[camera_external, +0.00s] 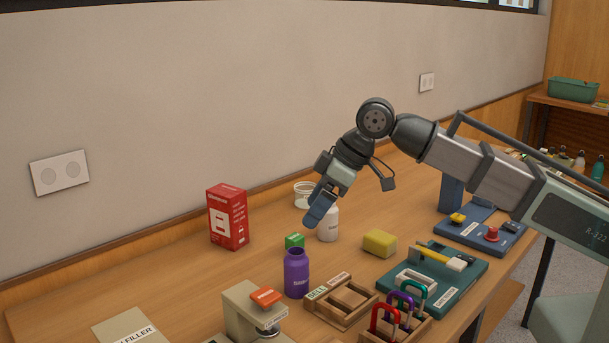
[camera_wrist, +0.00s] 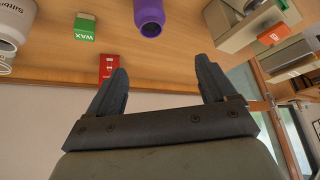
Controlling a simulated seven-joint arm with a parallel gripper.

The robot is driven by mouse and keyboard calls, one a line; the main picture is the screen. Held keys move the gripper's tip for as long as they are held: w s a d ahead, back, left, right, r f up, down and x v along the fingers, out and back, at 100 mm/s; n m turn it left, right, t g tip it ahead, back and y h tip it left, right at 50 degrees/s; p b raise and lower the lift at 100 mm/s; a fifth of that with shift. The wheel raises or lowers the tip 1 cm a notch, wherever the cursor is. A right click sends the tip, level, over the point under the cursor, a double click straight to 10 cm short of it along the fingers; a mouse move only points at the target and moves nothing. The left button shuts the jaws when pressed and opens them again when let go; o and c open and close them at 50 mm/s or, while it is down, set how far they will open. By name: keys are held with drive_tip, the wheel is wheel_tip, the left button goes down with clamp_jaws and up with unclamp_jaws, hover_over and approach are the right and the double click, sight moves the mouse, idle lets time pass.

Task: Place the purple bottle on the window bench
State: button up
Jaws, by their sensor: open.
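The purple bottle (camera_external: 296,273) stands upright on the wooden table, in front of the small green WAX box (camera_external: 294,241). In the wrist view the purple bottle (camera_wrist: 149,14) is at the top, beyond the fingertips and cut by the frame edge. My gripper (camera_external: 318,212) is open and empty, up and to the right of the bottle in the external view, overlapping the white bottle (camera_external: 328,224). Its two fingers are spread apart in the wrist view (camera_wrist: 162,75). Which surface is the window bench is not clear; a wooden bench (camera_external: 565,103) stands at the far right.
A red box (camera_external: 228,216) stands near the wall. A beige device (camera_external: 250,312), wooden tray (camera_external: 341,301), rack of coloured carabiners (camera_external: 398,318), teal tray (camera_external: 460,272) and yellow block (camera_external: 379,243) crowd the front. A green bin (camera_external: 573,89) sits on the far bench.

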sight(288, 255)
drive_tip(key=f+y, duration=0.2)
drive_tip(key=f, duration=0.1)
drive_tip(key=f+n+y, duration=0.1)
drive_tip(key=f+y, duration=0.1)
drive_tip(key=f, duration=0.1)
drive_tip(key=w+d+f+y, duration=0.1)
drive_tip(key=f+y, duration=0.2)
drive_tip(key=shift+w+d+f, duration=0.1)
drive_tip(key=shift+f, duration=0.1)
drive_tip(key=shift+a+f, duration=0.35)
drive_tip(key=shift+a, duration=0.1)
drive_tip(key=shift+x, duration=3.3)
drive_tip(key=shift+r, duration=0.1)
drive_tip(key=shift+c, duration=0.2)
